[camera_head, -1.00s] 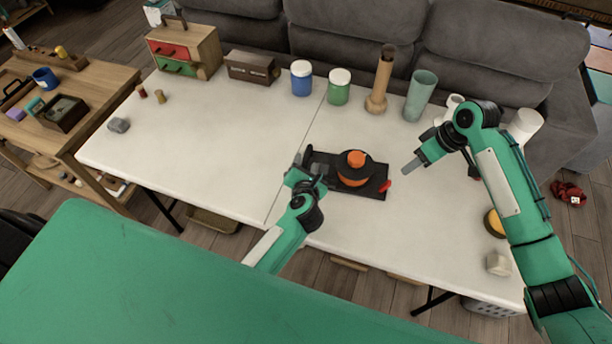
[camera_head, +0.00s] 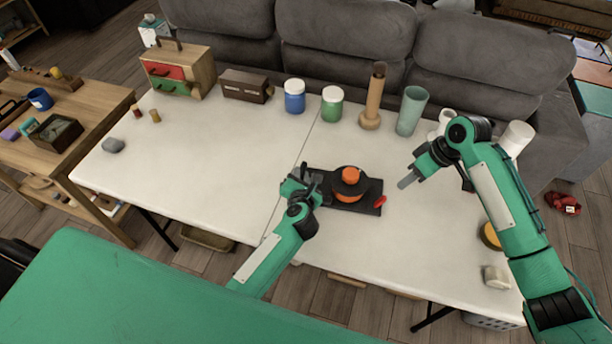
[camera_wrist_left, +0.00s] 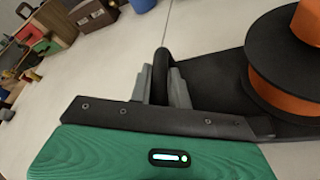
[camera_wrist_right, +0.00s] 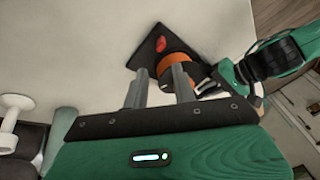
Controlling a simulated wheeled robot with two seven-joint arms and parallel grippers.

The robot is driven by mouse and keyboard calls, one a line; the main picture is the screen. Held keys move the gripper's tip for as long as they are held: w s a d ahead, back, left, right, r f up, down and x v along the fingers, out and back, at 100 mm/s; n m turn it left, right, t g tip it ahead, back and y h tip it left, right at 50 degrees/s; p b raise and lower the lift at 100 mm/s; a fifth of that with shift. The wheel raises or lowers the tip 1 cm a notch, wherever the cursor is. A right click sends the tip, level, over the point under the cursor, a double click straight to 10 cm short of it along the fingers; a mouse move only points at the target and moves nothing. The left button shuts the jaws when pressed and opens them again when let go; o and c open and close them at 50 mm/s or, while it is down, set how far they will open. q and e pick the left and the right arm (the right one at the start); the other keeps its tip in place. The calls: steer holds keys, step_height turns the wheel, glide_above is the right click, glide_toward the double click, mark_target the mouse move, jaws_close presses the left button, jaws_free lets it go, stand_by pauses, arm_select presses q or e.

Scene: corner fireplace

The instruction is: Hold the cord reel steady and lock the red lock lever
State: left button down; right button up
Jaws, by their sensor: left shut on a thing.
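The cord reel (camera_head: 347,190), an orange drum with a black disc on a dark base plate, stands on the white table. It shows in the left wrist view (camera_wrist_left: 285,95) and the right wrist view (camera_wrist_right: 178,62). The red lock lever (camera_head: 380,202) sticks out at the plate's right end; it also shows in the right wrist view (camera_wrist_right: 160,45). My left gripper (camera_head: 308,186) is shut on the black handle (camera_wrist_left: 160,75) at the plate's left end. My right gripper (camera_head: 405,182) is open and empty, right of the lever and apart from it.
A blue jar (camera_head: 294,96), a green jar (camera_head: 332,104), a wooden post (camera_head: 373,100) and a glass tumbler (camera_head: 411,110) stand along the back edge. A yellow round thing (camera_head: 490,235) and a pale block (camera_head: 495,276) lie at the right. The table's left half is mostly clear.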

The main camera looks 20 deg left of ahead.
jaws_close()
steer(key=d+f+m+y, duration=0.1)
steer(key=d+m, duration=0.3)
steer(key=m, duration=1)
steer(key=d+f+m+y, duration=0.1)
steer(key=d+m, duration=0.3)
steer(key=m, duration=1)
steer(key=shift+w+d+f+y, duration=0.25)
steer(key=shift+w+f+y, duration=0.15)
steer(key=shift+w+f, duration=0.1)
